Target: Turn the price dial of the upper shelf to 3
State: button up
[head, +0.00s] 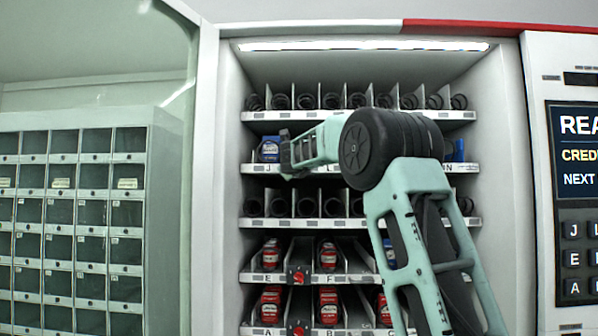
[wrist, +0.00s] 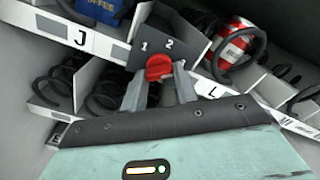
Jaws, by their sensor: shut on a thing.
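The red price dial (wrist: 160,67) sits on a dark plate (wrist: 147,50) between the J and L labels in the wrist view. The numbers 1 and 2 show above the dial; a third mark at its right is too small to read surely. My gripper (wrist: 160,82) has one finger on each side of the dial and is shut on it. I cannot tell which number the dial points at. In the head view my gripper (head: 286,152) is at the J–L shelf (head: 258,168), and the dial is hidden there.
A blue item (head: 269,149) stands in the J slot, and a red-and-white can (wrist: 233,42) in a coil behind the L label. Lower shelves hold red cans (head: 271,254) and red dials (head: 298,277). An open glass door (head: 180,85) and lockers (head: 82,220) stand left.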

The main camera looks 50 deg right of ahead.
jog(key=shift+f+m, duration=0.15)
jog(key=shift+m, duration=0.55)
jog(key=o, duration=1)
jog(key=shift+c, duration=0.2)
jog(key=shift+b, duration=0.3)
jog(key=b+v, duration=0.4)
jog(key=v, duration=1.3)
jog(key=shift+a+b, duration=0.25)
jog(key=shift+b, duration=0.1)
